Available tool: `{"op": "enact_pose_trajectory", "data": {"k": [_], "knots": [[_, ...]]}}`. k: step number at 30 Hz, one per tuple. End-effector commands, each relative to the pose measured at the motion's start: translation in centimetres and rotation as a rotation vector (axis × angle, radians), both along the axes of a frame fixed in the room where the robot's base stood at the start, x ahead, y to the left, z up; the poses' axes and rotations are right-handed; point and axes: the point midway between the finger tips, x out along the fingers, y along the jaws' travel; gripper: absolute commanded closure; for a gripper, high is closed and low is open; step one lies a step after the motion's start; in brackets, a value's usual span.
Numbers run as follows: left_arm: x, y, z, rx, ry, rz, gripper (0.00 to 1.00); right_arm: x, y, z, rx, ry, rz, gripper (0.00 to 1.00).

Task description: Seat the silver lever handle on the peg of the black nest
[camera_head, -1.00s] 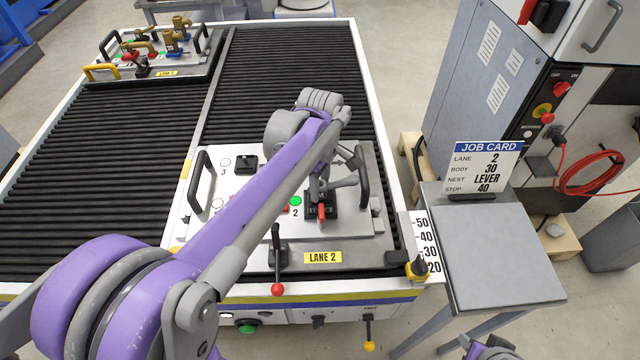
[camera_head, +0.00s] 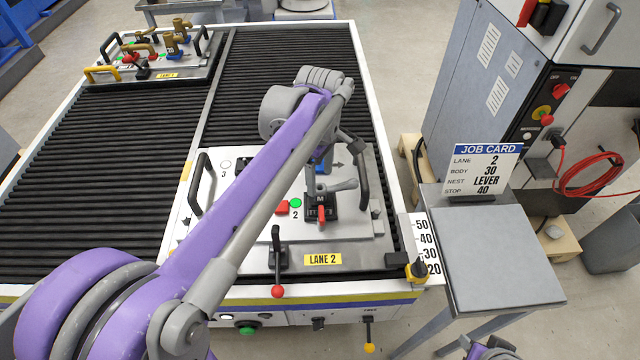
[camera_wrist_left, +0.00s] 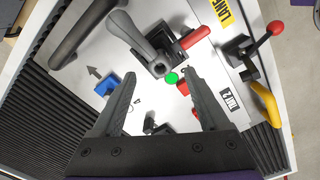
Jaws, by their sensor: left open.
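The silver lever handle (camera_head: 343,185) sits at the black nest (camera_head: 318,222) on the lane 2 plate, its arm pointing right in the head view. The peg is hidden under the hub. My left gripper (camera_head: 318,172) is just behind the handle in the head view, partly covered by its own arm. In the wrist view its fingers (camera_wrist_left: 160,76) are wide apart and empty, clear of the handle. My right gripper is out of view.
A blue block (camera_wrist_left: 107,84), a red block (camera_head: 281,207) and a green dot (camera_head: 296,203) are near the nest. Black side handles (camera_head: 202,184) flank the plate. A red-knobbed lever (camera_head: 278,290) stands in front. The rollers (camera_head: 100,150) at left are clear.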

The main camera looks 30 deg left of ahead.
Motion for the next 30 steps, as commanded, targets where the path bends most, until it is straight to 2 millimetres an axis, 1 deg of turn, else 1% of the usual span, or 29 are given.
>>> {"op": "enact_pose_trajectory", "data": {"k": [1,3,6,9,14,30], "knots": [[0.0,0.0,1.2,0.000,0.000,0.000,0.22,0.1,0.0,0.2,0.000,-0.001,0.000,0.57],[0.0,0.0,2.5,0.000,0.000,0.000,0.22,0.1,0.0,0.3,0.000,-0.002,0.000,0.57],[0.0,0.0,4.1,0.000,0.000,0.000,0.22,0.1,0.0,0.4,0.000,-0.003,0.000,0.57],[0.0,0.0,5.2,0.000,0.000,0.000,0.22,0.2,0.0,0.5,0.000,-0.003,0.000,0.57],[0.0,0.0,5.8,0.000,0.000,0.000,0.22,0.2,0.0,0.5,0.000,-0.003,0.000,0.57],[0.0,0.0,5.8,0.000,0.000,0.000,0.22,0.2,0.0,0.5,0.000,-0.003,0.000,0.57]]}}
